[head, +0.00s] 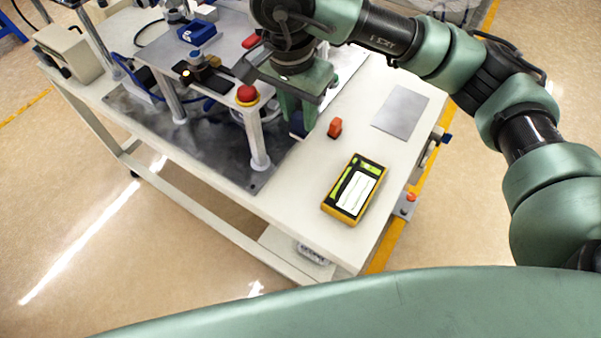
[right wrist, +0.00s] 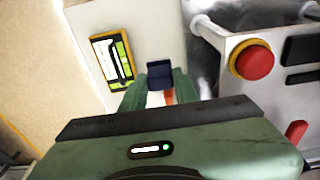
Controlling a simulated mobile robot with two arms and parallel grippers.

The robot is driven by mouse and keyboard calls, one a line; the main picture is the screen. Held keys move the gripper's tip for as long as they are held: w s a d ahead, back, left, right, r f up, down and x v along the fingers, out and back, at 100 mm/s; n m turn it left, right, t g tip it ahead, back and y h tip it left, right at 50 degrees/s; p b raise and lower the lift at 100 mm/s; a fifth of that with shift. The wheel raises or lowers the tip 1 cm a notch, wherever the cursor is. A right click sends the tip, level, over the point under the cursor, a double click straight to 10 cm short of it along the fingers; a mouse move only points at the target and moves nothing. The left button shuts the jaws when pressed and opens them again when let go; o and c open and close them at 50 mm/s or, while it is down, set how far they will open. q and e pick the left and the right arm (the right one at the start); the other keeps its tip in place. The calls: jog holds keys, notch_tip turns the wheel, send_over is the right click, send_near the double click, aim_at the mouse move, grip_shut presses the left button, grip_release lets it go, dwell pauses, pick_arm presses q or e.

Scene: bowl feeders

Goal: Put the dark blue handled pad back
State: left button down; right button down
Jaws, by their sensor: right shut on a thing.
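The dark blue handled pad (head: 298,124) is between the fingertips of my right gripper (head: 297,112), which is shut on it. In the right wrist view the pad (right wrist: 160,75) shows as a dark blue block at the finger ends, and its handle is hidden by the fingers. My right gripper points down at the edge of the dark metal plate, beside the raised fixture. I cannot tell whether the pad touches the surface below. A blue block (head: 197,33) lies on top of the fixture. My left gripper is not in view.
A grey flat plate (head: 402,111), an orange piece (head: 335,128) and a yellow-black handheld device (head: 355,190) lie on the white table (head: 300,190). The fixture's red button (head: 247,95) stands close left of my right gripper. The tabletop around the device is clear.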

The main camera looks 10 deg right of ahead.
notch_tip(320, 180, down, 17)
jog(key=p, duration=0.2)
jog(key=shift+d+p, duration=0.1)
jog(key=shift+p, duration=0.2)
jog(key=shift+f, duration=0.15)
jog(key=shift+f+b, duration=0.15)
jog(key=shift+b, duration=0.15)
jog(key=c, duration=1.1)
grip_release()
jog(key=shift+o, duration=0.2)
